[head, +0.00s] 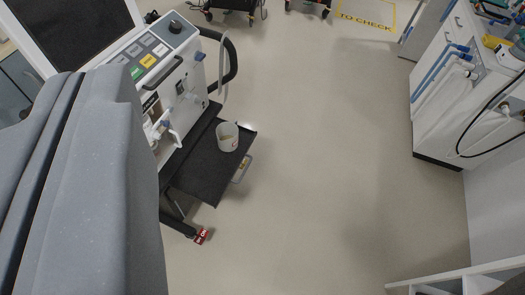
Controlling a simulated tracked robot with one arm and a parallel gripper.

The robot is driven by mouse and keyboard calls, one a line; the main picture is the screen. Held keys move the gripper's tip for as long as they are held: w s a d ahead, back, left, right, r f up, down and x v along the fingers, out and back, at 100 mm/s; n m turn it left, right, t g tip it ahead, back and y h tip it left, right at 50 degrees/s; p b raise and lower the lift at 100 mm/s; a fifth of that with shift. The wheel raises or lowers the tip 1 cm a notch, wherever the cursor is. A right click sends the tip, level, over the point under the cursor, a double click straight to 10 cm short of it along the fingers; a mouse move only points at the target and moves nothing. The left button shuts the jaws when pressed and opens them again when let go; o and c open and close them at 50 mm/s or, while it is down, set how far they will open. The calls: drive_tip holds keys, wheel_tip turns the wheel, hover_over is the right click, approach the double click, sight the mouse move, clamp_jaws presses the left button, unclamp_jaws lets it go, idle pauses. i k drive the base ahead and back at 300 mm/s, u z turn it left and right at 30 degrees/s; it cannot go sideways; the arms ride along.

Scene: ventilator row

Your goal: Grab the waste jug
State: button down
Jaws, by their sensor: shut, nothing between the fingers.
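A small white, round, open-topped jug (228,137) stands upright on a black shelf (205,178) low on the ventilator cart at the left of centre. It is the only jug-like vessel that I can make out, and no label on it can be read. Something pale brown shows inside it. My gripper's fingers do not show in this view. A large grey part of my own arm fills the left side and hides part of the ventilator's lower left. Nothing of mine touches the jug.
The ventilator (165,58) with its dark screen stands behind the shelf, and a dark hose loops at its right. A red tag (202,236) is by the cart's foot. White cabinets with hoses (455,85) line the right. The floor (320,170) between is clear.

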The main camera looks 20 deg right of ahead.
sight(228, 133)
drive_tip(key=z, duration=0.3)
drive_tip(key=k, duration=0.9)
drive_tip(key=z, duration=0.25)
drive_tip(key=i, duration=1.9)
drive_tip(key=u, duration=0.45)
